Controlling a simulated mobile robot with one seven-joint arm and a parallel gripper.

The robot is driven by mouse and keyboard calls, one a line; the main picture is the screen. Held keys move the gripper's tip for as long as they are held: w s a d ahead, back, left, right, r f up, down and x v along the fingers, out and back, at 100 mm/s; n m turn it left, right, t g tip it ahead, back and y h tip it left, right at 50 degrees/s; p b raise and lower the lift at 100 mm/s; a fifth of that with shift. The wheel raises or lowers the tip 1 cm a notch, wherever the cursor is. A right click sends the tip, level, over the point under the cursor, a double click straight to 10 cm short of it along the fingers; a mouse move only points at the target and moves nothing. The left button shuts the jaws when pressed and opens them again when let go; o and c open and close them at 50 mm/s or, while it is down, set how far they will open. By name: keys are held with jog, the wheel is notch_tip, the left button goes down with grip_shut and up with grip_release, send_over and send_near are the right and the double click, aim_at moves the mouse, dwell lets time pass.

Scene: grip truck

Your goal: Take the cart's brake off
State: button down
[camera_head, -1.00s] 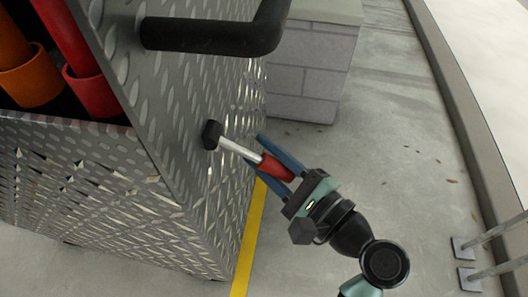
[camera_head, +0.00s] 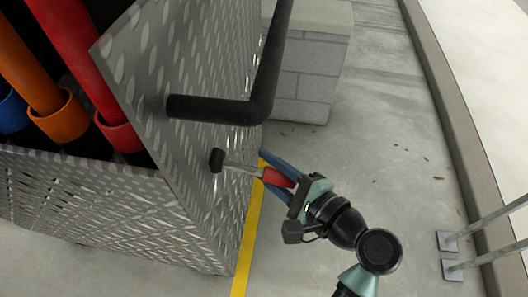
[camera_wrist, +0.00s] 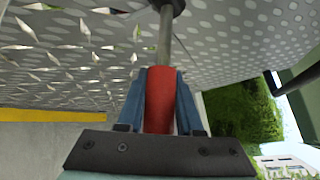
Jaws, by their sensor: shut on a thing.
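The cart (camera_head: 130,207) is a metal diamond-plate box on the left in the head view. Its brake lever (camera_head: 240,167) has a black pivot on the plate wall, a grey rod and a red grip. My gripper (camera_head: 272,172) is shut on the red grip, with a blue finger on each side. In the wrist view the red grip (camera_wrist: 160,105) stands between the two fingers (camera_wrist: 160,95), and the rod runs up to the black pivot. The grip's lower end is hidden by my gripper's body.
A black bent handle bar (camera_head: 225,109) juts from the cart wall above the lever. Red, orange and blue tubes stand in the cart. A grey block wall (camera_head: 305,75) is behind. Open concrete floor (camera_head: 390,150) lies to the right, with metal posts (camera_head: 490,230) at the far right.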

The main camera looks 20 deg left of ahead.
notch_tip(320, 180, up, 7)
jog(key=n+h+p, duration=0.3)
jog(key=h+p, duration=0.4)
jog(key=p, duration=1.2)
jog(key=shift+p, duration=0.4)
jog(key=shift+r+n, duration=0.1)
jog(key=shift+n, duration=0.2)
jog(key=c, duration=0.6)
grip_release()
jog(key=p+v, duration=0.1)
jog(key=v, duration=1.2)
jog(key=shift+a, duration=0.15)
